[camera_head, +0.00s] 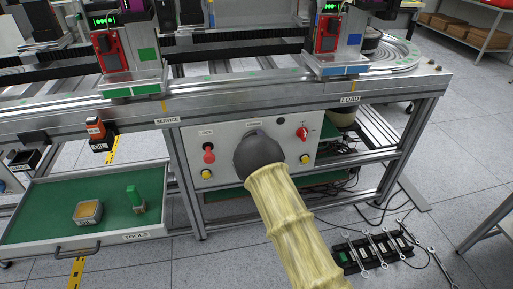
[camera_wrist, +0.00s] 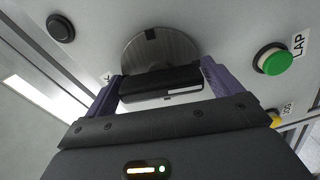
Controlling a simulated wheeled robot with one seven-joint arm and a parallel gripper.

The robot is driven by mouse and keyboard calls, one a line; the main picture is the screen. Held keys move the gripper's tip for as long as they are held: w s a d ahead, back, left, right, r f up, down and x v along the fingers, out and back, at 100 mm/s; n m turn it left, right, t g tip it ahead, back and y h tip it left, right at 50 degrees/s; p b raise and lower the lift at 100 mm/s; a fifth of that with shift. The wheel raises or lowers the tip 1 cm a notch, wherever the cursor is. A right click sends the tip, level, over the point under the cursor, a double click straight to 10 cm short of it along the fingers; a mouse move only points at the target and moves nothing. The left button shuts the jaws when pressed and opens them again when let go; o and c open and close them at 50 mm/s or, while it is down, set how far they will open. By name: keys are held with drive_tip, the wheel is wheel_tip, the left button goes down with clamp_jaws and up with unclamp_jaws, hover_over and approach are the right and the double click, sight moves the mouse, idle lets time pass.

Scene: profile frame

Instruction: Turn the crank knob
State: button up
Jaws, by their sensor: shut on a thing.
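The white control panel (camera_head: 226,140) is on the front of the bench frame in the head view. In that view my gripper (camera_head: 258,155) covers the middle of the panel and hides the crank knob. In the wrist view the crank knob (camera_wrist: 160,82) is a dark bar in front of a round grey metal disc (camera_wrist: 158,48). The two purple fingers of my gripper (camera_wrist: 161,76) stand at either end of the bar and are shut on it. The disc has a black mark at its top edge.
Around it on the panel are a red LOCK knob (camera_head: 208,153), a red switch (camera_head: 302,133), yellow buttons (camera_head: 305,159) and a green button (camera_wrist: 272,60). An open green-lined tools drawer (camera_head: 60,205) juts out at left. Wrenches (camera_head: 372,250) lie on the floor at right.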

drive_tip(key=o, duration=0.7)
drive_tip(key=shift+s, duration=0.1)
drive_tip(key=p+v, duration=0.1)
drive_tip(key=v, duration=1.6)
drive_tip(key=shift+p, duration=0.3)
drive_tip(key=shift+d+r, duration=0.1)
